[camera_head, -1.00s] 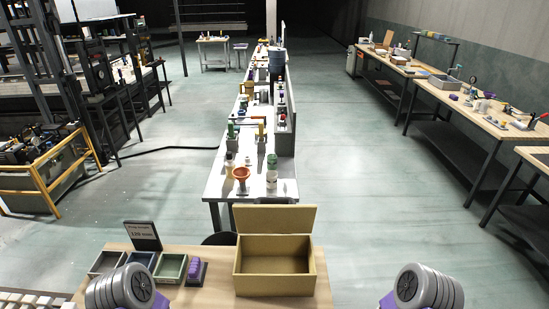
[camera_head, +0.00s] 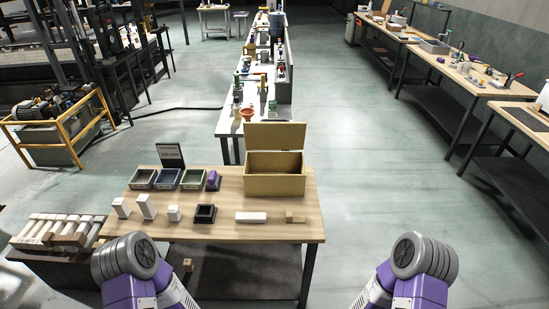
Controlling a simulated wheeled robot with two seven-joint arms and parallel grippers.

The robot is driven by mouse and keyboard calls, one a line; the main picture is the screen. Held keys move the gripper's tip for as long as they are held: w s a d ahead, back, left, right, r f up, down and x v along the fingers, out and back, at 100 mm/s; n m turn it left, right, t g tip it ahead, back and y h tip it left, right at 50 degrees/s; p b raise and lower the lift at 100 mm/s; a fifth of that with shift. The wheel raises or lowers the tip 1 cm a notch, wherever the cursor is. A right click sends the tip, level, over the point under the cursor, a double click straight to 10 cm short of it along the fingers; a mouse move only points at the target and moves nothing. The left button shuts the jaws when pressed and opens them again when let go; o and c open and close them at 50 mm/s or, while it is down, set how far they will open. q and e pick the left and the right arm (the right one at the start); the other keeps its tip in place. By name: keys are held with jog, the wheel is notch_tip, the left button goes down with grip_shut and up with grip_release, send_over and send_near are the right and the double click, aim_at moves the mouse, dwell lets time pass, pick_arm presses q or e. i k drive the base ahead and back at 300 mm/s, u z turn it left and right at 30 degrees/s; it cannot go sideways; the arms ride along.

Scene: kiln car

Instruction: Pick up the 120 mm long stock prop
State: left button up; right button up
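Several pale blocks stand or lie on the wooden table: an upright block (camera_head: 121,207) at the left, a taller upright one (camera_head: 147,206), a small short one (camera_head: 174,213), and a long white block lying flat (camera_head: 251,217). A short wood-coloured piece (camera_head: 294,217) lies to its right. I cannot tell from sight which is the 120 mm prop. A dark sign (camera_head: 171,155) stands behind the trays; its writing is too small to read now. My two arms show at the bottom left and right, but neither gripper is in view.
The table (camera_head: 225,232) also holds a dark square tray (camera_head: 205,214), three small bins, a purple item (camera_head: 213,181) and an open cardboard-coloured box (camera_head: 275,184). Several pale bars lie on a low dark stand (camera_head: 62,262) at the left. The floor right of the table is clear.

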aim_at(143, 201)
jog(key=k, duration=0.5)
jog(key=z, duration=1.1)
jog(key=i, duration=4.85)
jog(key=u, duration=4.2)
jog(key=i, duration=0.95)
jog(key=z, duration=0.1)
